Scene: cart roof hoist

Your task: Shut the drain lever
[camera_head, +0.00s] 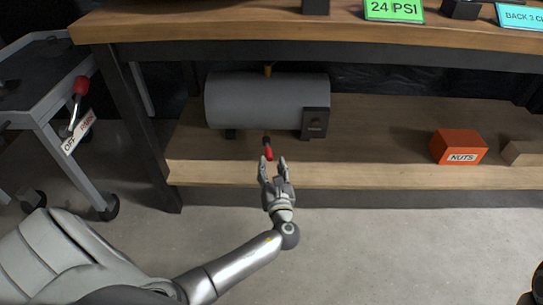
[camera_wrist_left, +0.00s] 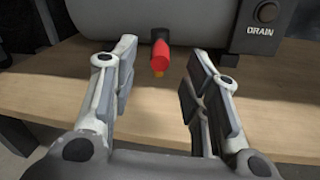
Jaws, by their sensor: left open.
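The drain lever (camera_head: 268,153) has a red grip and hangs below the grey tank (camera_head: 262,100) on the lower shelf. My left gripper (camera_head: 272,162) is open just in front of the lever. In the left wrist view its fingers (camera_wrist_left: 158,78) stand on either side of the lever's line, with the lever tip near the gap and no contact visible. A dark box marked DRAIN (camera_wrist_left: 262,25) is on the tank's right end. My right gripper is not in view.
An orange NUTS box (camera_head: 459,146) sits on the lower shelf (camera_head: 375,130) to the right. The workbench top (camera_head: 215,24) overhangs the tank. A grey cart (camera_head: 40,95) with a red-handled OFF lever (camera_head: 80,88) stands at left. The floor in front is clear.

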